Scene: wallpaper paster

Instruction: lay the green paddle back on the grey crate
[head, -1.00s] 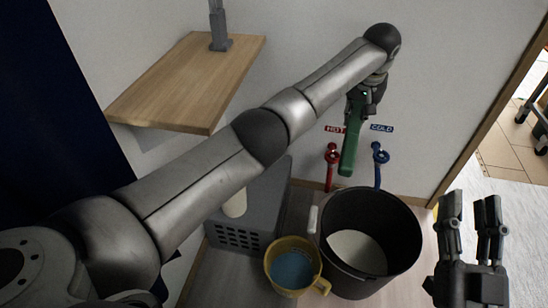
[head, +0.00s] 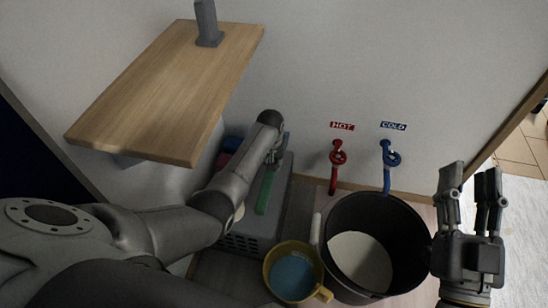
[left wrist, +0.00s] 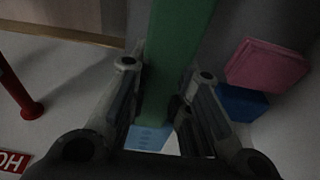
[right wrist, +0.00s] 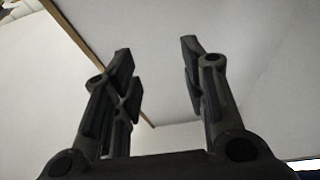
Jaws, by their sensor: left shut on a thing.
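The green paddle (head: 265,191) is in my left gripper (head: 275,152), above or against the top of the grey crate (head: 282,200); I cannot tell whether it touches. In the left wrist view the green paddle (left wrist: 178,45) runs between the two fingers of the left gripper (left wrist: 165,72), which are shut on it. My arm hides part of the crate. My right gripper (head: 468,188) is open and empty, raised at the right; its spread fingers also show in the right wrist view (right wrist: 158,65).
Red (head: 337,160) and blue (head: 389,160) taps are on the wall. A wooden shelf (head: 165,90) overhangs at left. Pink (left wrist: 265,65) and blue (left wrist: 242,103) blocks lie near the paddle.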

